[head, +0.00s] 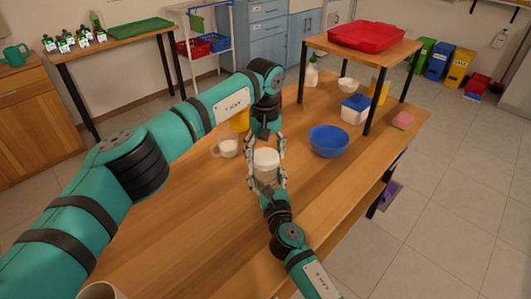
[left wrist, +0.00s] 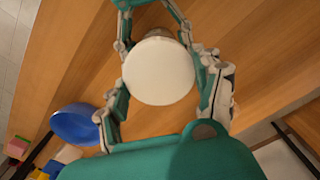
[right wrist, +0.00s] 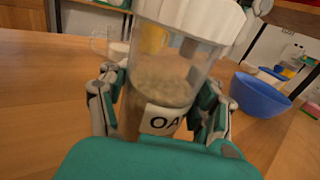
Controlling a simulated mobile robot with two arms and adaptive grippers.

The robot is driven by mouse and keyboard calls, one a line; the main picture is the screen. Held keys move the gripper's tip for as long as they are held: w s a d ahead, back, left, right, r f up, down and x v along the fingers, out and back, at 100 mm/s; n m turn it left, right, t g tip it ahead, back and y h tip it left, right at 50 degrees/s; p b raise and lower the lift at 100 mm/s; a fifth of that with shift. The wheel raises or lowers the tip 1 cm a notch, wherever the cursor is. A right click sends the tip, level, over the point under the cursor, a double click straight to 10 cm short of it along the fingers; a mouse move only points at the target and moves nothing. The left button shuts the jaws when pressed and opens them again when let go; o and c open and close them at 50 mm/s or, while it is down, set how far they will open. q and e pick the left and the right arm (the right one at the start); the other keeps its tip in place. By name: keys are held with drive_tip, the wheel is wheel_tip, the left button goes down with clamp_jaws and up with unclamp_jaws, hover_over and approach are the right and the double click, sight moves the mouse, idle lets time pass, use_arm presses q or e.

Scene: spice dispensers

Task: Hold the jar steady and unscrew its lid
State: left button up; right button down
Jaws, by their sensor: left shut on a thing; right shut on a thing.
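A clear jar (head: 265,177) with a white lid (head: 266,158) stands upright on the wooden table. In the right wrist view the jar (right wrist: 160,85) holds pale contents and has a label reading "OA"; the rest of the label is hidden. My right gripper (right wrist: 160,112) is shut around the jar's lower body, a finger on each side. My left gripper (head: 266,148) comes from above and is shut on the lid. In the left wrist view the round lid (left wrist: 159,71) sits between the left fingers (left wrist: 160,80). The lid is on the jar's top.
A blue bowl (head: 328,141) stands right of the jar. A glass mug (head: 226,147) with white contents stands to its left, with a yellow item (head: 240,120) behind. A raised shelf (head: 365,50) with a red tray (head: 368,36) stands at the back right.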

use_arm(q)
drive_tip(key=n, duration=0.7)
drive_tip(key=shift+s+a, duration=0.1)
drive_tip(key=shift+a, duration=0.1)
drive_tip(key=n, duration=0.7)
drive_tip(key=shift+s, duration=0.1)
drive_tip(key=n, duration=0.7)
drive_tip(key=shift+s, duration=0.1)
drive_tip(key=n, duration=0.7)
drive_tip(key=shift+d+r, duration=0.1)
drive_tip(key=shift+d, duration=0.05)
drive_tip(key=n, duration=0.7)
drive_tip(key=shift+d, duration=0.15)
drive_tip(key=n, duration=0.9)
drive_tip(key=shift+d, duration=0.1)
drive_tip(key=n, duration=0.7)
drive_tip(key=shift+w, duration=0.2)
